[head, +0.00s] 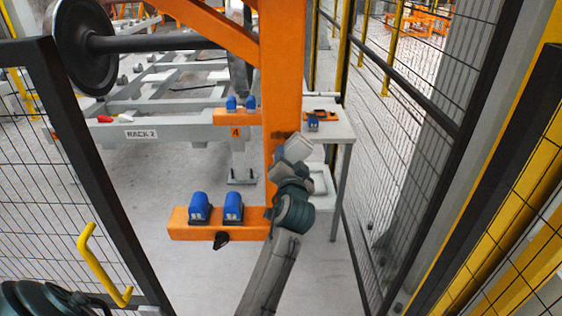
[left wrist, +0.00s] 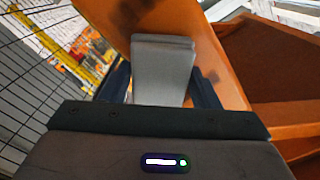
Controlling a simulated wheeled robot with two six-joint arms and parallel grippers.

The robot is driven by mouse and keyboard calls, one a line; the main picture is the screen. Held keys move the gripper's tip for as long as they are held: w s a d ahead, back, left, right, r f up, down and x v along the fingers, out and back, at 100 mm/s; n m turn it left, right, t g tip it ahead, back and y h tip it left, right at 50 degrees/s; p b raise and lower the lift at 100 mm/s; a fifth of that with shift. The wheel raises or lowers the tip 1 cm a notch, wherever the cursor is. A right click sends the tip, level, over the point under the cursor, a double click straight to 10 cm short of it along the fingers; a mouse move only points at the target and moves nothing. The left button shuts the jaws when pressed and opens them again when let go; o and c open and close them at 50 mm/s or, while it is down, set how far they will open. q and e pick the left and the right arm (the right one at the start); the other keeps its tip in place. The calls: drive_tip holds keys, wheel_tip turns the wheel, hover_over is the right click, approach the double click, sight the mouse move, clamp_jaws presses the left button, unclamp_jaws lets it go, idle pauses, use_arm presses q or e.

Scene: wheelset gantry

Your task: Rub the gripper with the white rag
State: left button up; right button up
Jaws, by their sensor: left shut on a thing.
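The orange gantry gripper is a tall orange upright (head: 281,80) with a lower crossbar (head: 190,232) carrying two blue pads. Two more blue pads sit on a smaller bar behind. My left gripper (head: 293,150) is at the right side of the upright, around mid-height. In the left wrist view it is shut on the white rag (left wrist: 163,70), a pale folded piece between its dark fingers. The rag lies in front of the orange surface (left wrist: 225,85), which bears dark smudges. I cannot tell whether the rag touches it. My right gripper is not in view.
A pale table (head: 335,131) behind the upright carries an orange and blue item (head: 313,122). A wheelset (head: 84,47) stands on the grey rack (head: 170,133) at the back left. Mesh fences close in both sides; a yellow handle (head: 100,268) projects at left.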

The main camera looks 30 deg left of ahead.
sight(295, 151)
use_arm(q)
drive_tip(key=shift+w+d, duration=0.35)
drive_tip(key=shift+d, duration=0.2)
wheel_tip(295, 151, up, 3)
drive_tip(key=shift+f+p, duration=0.1)
drive_tip(key=shift+p, duration=1.1)
drive_tip(key=shift+s+a+p, duration=0.25)
drive_tip(key=shift+s+a, duration=0.3)
drive_tip(key=shift+a, duration=0.35)
drive_tip(key=shift+s+a+p, duration=0.2)
drive_tip(key=shift+s+a, duration=0.35)
drive_tip(key=shift+a, duration=0.3)
drive_tip(key=shift+s+a+p, duration=0.25)
drive_tip(key=shift+s+a, duration=0.3)
drive_tip(key=shift+a, duration=0.35)
drive_tip(key=shift+s+a, duration=0.5)
drive_tip(key=shift+a, duration=0.3)
drive_tip(key=shift+s+d+f, duration=0.1)
drive_tip(key=shift+s+d, duration=0.2)
drive_tip(key=shift+s, duration=0.15)
drive_tip(key=shift+p+v, duration=0.4)
drive_tip(key=shift+v, duration=2.05)
